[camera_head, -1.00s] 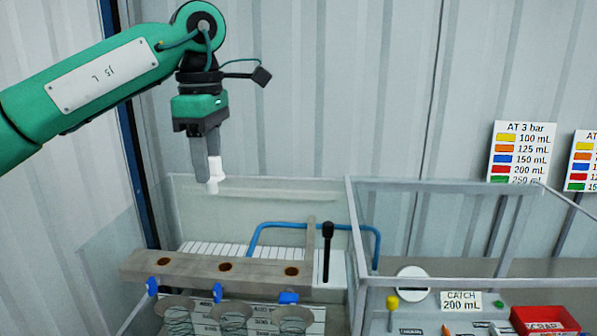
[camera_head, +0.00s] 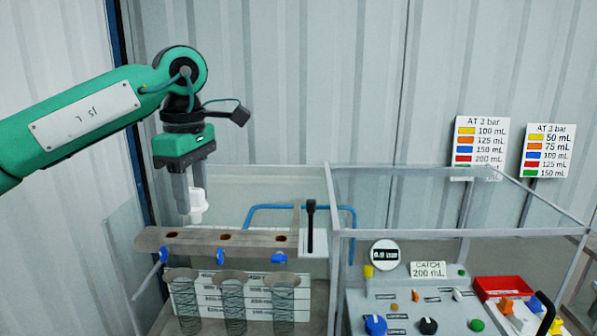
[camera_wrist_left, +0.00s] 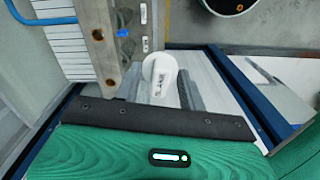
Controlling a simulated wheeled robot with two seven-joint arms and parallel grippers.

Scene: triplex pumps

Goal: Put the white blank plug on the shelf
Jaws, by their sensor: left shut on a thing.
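My left gripper (camera_head: 188,203) is shut on the white blank plug (camera_head: 198,208). In the head view the plug hangs upright between the fingertips, just above the left part of the brown manifold bar (camera_head: 215,239); I cannot tell whether it is apart from the bar in depth. In the left wrist view the plug's round white head (camera_wrist_left: 160,72) with small dark lettering sits between the two grey fingers, beside the bar (camera_wrist_left: 98,40). I cannot pick out the shelf for certain. My right gripper is not in view.
The bar has several dark holes and blue valve handles (camera_head: 279,258), with coiled cylinders (camera_head: 233,305) below. A black lever (camera_head: 311,212) stands at its right end. Clear panels surround the rig.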

